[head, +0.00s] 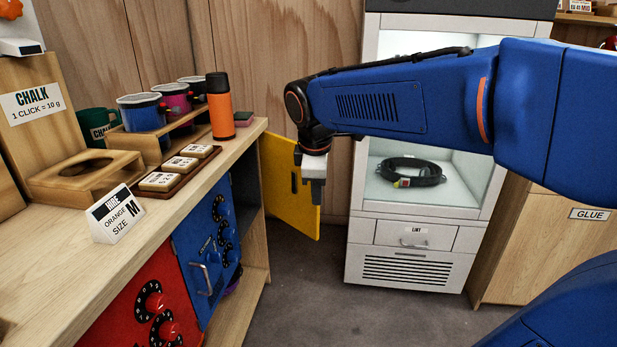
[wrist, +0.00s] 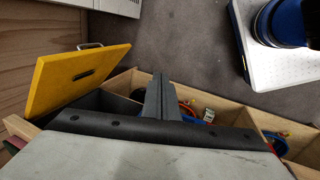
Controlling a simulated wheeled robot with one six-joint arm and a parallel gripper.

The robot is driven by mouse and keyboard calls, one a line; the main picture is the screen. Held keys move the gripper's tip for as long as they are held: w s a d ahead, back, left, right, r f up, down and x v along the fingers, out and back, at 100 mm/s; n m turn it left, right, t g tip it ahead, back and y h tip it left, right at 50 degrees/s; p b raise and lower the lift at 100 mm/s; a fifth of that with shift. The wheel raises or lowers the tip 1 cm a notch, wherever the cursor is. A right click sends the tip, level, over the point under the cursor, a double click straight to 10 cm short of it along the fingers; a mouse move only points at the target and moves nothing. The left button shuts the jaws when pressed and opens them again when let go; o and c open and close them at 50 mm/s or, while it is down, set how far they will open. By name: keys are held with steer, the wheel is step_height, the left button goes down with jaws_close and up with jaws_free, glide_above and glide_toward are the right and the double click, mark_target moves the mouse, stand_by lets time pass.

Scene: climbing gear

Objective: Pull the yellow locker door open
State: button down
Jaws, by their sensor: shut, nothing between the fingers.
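The yellow locker door (head: 275,180) stands swung out from the far end of the counter, with a dark open compartment (head: 246,190) beside it. In the wrist view the yellow door (wrist: 75,82) is at the left, with a dark slot in its face and a metal handle (wrist: 89,46) at its far edge. My gripper (head: 317,190) is in front of part of the door in the head view. In the wrist view its fingers (wrist: 158,95) are together and empty, to the right of the door with a visible gap. The door's hinge is not clear.
The blue door (head: 208,250) and red door (head: 150,305), both with dials, are shut. An orange bottle (head: 220,108) stands on the counter (head: 195,190) near its far end. A white cabinet (head: 410,265) stands at the back. Grey floor (head: 310,290) is clear between.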

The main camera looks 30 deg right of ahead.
steer(key=w+d+r+n+g+h, duration=0.1)
steer(key=w+d+n+h, duration=0.1)
steer(key=w+n, duration=1.2)
steer(key=w+d+f+m, duration=0.3)
steer(key=w+d+f, duration=0.4)
steer(key=w+f, duration=0.1)
steer(key=shift+f, duration=0.5)
steer(key=w+d+n, duration=0.1)
steer(key=w+d, duration=0.2)
steer(key=d, duration=0.4)
steer(key=w+d+n, duration=0.1)
steer(key=w+d, duration=0.3)
steer(key=d, duration=0.3)
steer(key=shift+w+d+n+t, duration=0.2)
steer(key=shift+w+n+t, duration=0.1)
steer(key=shift+n, duration=0.1)
